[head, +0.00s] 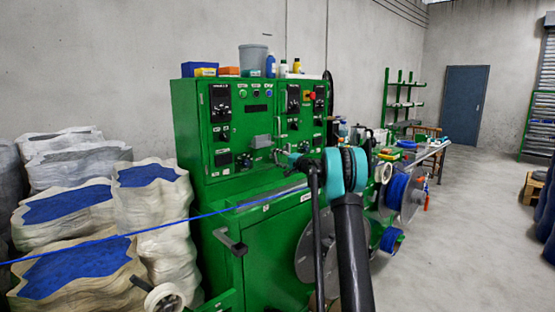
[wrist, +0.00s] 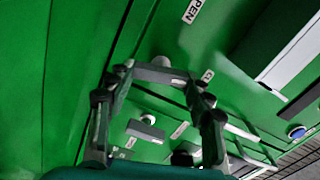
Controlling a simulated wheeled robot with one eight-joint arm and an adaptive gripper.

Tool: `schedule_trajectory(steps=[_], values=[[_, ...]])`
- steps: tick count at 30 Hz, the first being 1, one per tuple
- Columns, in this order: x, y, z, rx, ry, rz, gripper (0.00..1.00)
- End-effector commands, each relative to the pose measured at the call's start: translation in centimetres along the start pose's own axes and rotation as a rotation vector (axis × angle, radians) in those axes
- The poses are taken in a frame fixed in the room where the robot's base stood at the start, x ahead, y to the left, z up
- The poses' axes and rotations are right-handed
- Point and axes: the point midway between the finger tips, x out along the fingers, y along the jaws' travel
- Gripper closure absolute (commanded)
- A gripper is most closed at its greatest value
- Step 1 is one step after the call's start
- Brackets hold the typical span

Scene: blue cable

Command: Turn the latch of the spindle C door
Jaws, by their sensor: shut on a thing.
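The green cabinet door (wrist: 60,60) fills much of the wrist view. A grey latch bar (wrist: 160,73) lies between my gripper's fingertips, with a pale round knob beside it. My gripper (wrist: 158,80) is shut on this bar, one finger at each end. A label reading OPEN (wrist: 192,11) is above, and another label (wrist: 208,75), partly hidden, is close to the right fingertip. In the head view my gripper (head: 283,157) is at the front of the green cabinet (head: 215,170); my arm partly hides that area. I cannot read a spindle letter.
A grey handle (wrist: 145,131) with a label is below the bar in the wrist view. A blue cable (head: 150,231) runs across the cabinet front. Wrapped stacks (head: 75,205) stand left. Reels (head: 400,195) are at the right, with open floor (head: 470,240) beyond.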

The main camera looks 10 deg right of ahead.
Motion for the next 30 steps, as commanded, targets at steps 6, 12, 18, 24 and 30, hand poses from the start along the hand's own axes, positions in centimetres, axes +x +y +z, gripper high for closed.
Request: schedule_trajectory(steps=[6, 12, 18, 24, 30], values=[[-0.01, 0.13, 0.01, 0.151, 0.000, 0.001, 0.77], [-0.01, 0.17, 0.03, 0.243, 0.000, 0.001, 0.77], [-0.01, 0.19, 0.03, 0.289, 0.000, 0.001, 0.77], [-0.01, 0.20, 0.03, 0.301, 0.000, 0.001, 0.77], [-0.01, 0.20, 0.03, 0.301, 0.000, 0.001, 0.77]])
